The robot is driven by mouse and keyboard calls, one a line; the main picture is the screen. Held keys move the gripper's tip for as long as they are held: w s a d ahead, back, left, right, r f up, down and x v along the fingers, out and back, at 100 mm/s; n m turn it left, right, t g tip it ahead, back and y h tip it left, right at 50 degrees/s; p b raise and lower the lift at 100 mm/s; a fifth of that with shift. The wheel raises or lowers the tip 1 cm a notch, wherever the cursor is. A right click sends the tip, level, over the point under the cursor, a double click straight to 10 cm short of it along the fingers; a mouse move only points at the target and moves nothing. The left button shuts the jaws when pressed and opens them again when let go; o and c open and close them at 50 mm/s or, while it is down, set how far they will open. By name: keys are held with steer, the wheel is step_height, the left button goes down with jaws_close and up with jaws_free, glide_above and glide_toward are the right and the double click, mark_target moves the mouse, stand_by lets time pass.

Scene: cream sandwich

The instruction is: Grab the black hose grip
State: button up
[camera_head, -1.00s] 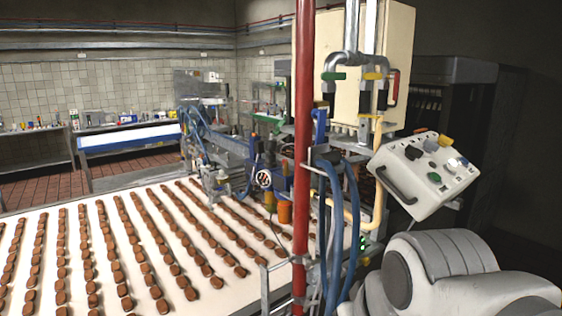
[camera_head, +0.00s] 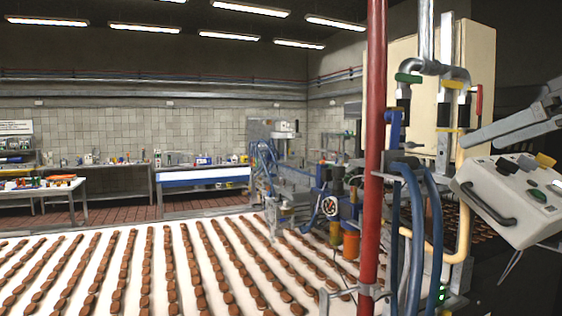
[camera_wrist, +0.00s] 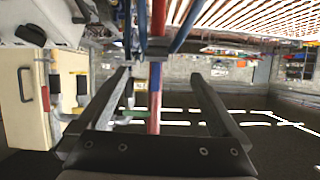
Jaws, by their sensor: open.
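Black hose grips hang under the pipe valves in the head view. One grip (camera_head: 403,95) is below the green handle, and another (camera_head: 464,110) is below the yellow handle. My gripper (camera_wrist: 160,74) is open and empty in the wrist view, its two long dark fingers spread apart. That view is upside down. The red post and blue hoses show beyond the gap, apart from the fingers. A black piece (camera_wrist: 83,90), perhaps a grip, is left of the left finger. Grey parts of my arm enter the head view from the right, short of the valves.
A red post (camera_head: 375,160) stands left of the valves, with blue hoses (camera_head: 415,230) beside it. A control box (camera_head: 510,200) with a black handle is at lower right. A cream cabinet (camera_head: 480,60) is behind the pipes. A conveyor (camera_head: 145,235) carries rows of brown biscuits.

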steer(key=p, duration=0.1)
glide_toward(411, 161)
steer(key=x, duration=0.5)
steer(key=shift+s+a+f, duration=0.1)
steer(key=shift+a+f, duration=0.05)
steer(key=shift+f, duration=0.05)
steer(key=p+x, duration=0.1)
steer(key=x, duration=0.4)
steer(key=shift+r+p, duration=0.15)
steer(key=shift+p, duration=0.25)
steer(key=c, duration=1.4)
